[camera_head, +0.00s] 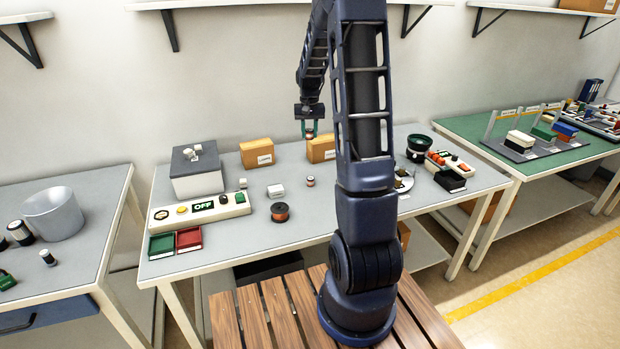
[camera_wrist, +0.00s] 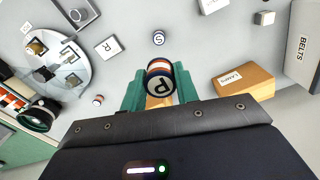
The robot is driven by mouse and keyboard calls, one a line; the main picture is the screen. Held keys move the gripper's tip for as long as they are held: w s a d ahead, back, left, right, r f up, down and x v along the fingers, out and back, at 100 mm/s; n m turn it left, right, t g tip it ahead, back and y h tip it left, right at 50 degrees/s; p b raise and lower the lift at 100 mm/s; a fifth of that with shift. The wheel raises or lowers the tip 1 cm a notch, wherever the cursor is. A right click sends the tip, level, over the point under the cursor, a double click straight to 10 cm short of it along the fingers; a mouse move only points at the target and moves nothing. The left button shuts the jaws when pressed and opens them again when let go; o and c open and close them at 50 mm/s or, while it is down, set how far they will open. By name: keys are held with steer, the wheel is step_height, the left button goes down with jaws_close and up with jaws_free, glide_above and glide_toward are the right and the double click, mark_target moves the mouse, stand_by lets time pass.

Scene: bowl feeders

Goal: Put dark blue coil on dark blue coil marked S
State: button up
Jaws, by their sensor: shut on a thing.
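My gripper (camera_wrist: 160,92) has green fingers and is shut on a coil marked P (camera_wrist: 159,78). In the head view my gripper (camera_head: 309,132) is high above the back of the grey table. A small coil marked S (camera_wrist: 158,38) stands on the table, apart from the held coil. It seems to be the small coil (camera_head: 310,181) in the head view; its side colour is too small to tell.
A white block marked R (camera_wrist: 107,46) and a round disc (camera_wrist: 80,68) with dark pieces lie near the S coil. Cardboard boxes (camera_head: 256,153) stand at the back. Bare tabletop surrounds the S coil.

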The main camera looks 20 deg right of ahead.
mark_target(310, 178)
steer(key=shift+w+d+r, duration=0.1)
steer(key=shift+w+d, duration=0.3)
steer(key=shift+w, duration=0.1)
steer(key=shift+w+d+f, duration=0.1)
steer(key=shift+f, duration=0.25)
step_height(310, 178, down, 19)
steer(key=shift+f, duration=0.1)
steer(key=shift+f, duration=0.1)
steer(key=o, duration=1)
steer(key=shift+c, duration=0.2)
